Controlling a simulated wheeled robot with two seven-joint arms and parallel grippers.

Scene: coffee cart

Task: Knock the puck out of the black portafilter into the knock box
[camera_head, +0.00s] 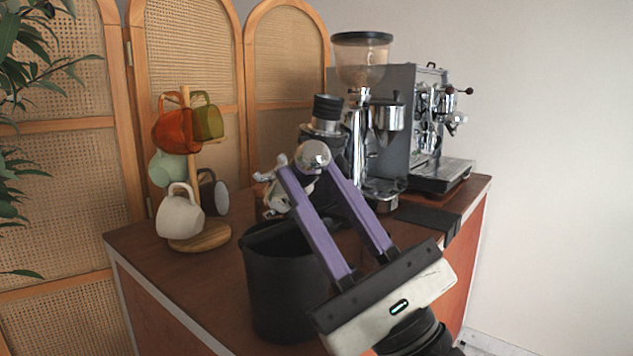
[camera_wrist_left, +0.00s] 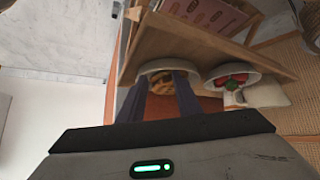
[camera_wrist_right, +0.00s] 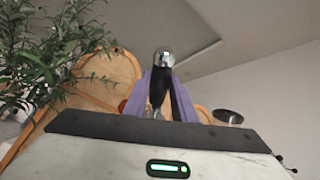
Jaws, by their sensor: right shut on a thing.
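My right gripper (camera_head: 311,172) is shut on the portafilter, and its purple fingers reach up over the knock box. The portafilter's handle, with a chrome ball end (camera_head: 313,155), sits between the fingertips. In the right wrist view the black handle (camera_wrist_right: 158,88) points up between the fingers. Chrome metal (camera_head: 272,190), seemingly the portafilter's head, shows left of the fingers above the box rim; the puck is hidden. The knock box (camera_head: 283,290) is a black open-topped bin on the wooden counter, partly covered by my gripper. My left gripper (camera_wrist_left: 160,82) shows only in its wrist view, fingers apart and empty.
A mug tree (camera_head: 200,240) with several mugs stands left of the knock box. The grinder (camera_head: 361,75) and espresso machine (camera_head: 425,120) stand behind at the right. Bowls of food (camera_wrist_left: 232,73) appear beyond the left fingers. The counter's front left is clear.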

